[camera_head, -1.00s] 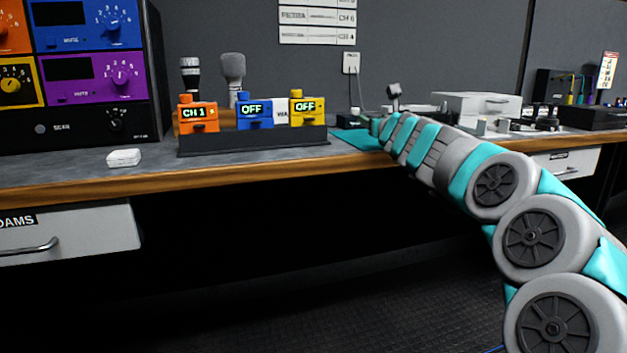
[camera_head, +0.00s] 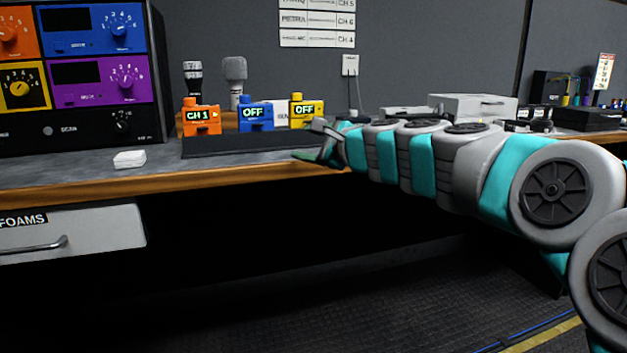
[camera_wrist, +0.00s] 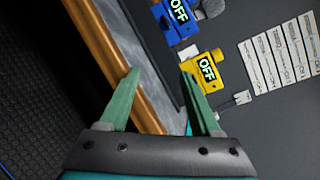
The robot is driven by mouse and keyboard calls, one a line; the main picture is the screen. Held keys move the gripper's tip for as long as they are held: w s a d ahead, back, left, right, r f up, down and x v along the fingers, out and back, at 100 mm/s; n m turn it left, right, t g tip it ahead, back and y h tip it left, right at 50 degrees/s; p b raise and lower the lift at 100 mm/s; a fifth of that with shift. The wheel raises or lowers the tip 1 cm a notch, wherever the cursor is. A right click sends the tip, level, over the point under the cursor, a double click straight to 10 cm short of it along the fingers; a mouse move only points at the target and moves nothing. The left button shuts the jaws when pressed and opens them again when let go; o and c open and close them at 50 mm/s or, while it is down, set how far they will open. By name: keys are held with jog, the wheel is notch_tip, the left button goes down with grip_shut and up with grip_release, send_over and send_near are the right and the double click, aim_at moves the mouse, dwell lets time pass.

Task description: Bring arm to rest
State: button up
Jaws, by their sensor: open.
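My arm reaches in from the right in the head view, and my gripper (camera_head: 318,155) is at the front edge of the bench, by the right end of the dark transmitter rack (camera_head: 240,144). In the wrist view my gripper (camera_wrist: 160,90) shows two green fingers spread apart, with nothing between them but the bench surface behind. The yellow pack (camera_head: 305,111) reading OFF stands beyond the fingers and also shows in the wrist view (camera_wrist: 204,71). The blue pack (camera_head: 254,117) reads OFF. The orange pack (camera_head: 201,118) reads CH 1.
The bench's wooden front edge (camera_head: 220,178) runs below my gripper. A small white case (camera_head: 129,159) lies at the left, above a drawer (camera_head: 85,240) labelled FOAMS. Grey boxes (camera_head: 472,107) stand behind my arm. The floor (camera_head: 400,300) in front is clear.

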jog(key=s+a+f+n+g+h+p, duration=0.1)
jog(key=s+f+n+g, duration=0.4)
jog(key=s+f, duration=0.5)
jog(key=s+f+n+g+h, duration=0.25)
jog(key=s+f+n, duration=0.5)
jog(key=s, duration=0.45)
jog(key=s+d+f+n+g+h, duration=0.2)
jog(key=s+d+f, duration=0.2)
jog(key=s, duration=0.4)
jog(key=s+d+f+n+g+h+p, duration=0.1)
jog(key=s+d+f+g+h, duration=0.1)
jog(key=s+d+f, duration=0.3)
jog(key=s+d+f+n+g+h, duration=0.2)
jog(key=s+d+f, duration=0.3)
jog(key=s+d, duration=0.3)
jog(key=s+g, duration=0.1)
jog(key=s, duration=0.3)
jog(key=shift+d+f+n, duration=0.2)
jog(key=shift+f+n, duration=0.05)
jog(key=shift+n, duration=0.1)
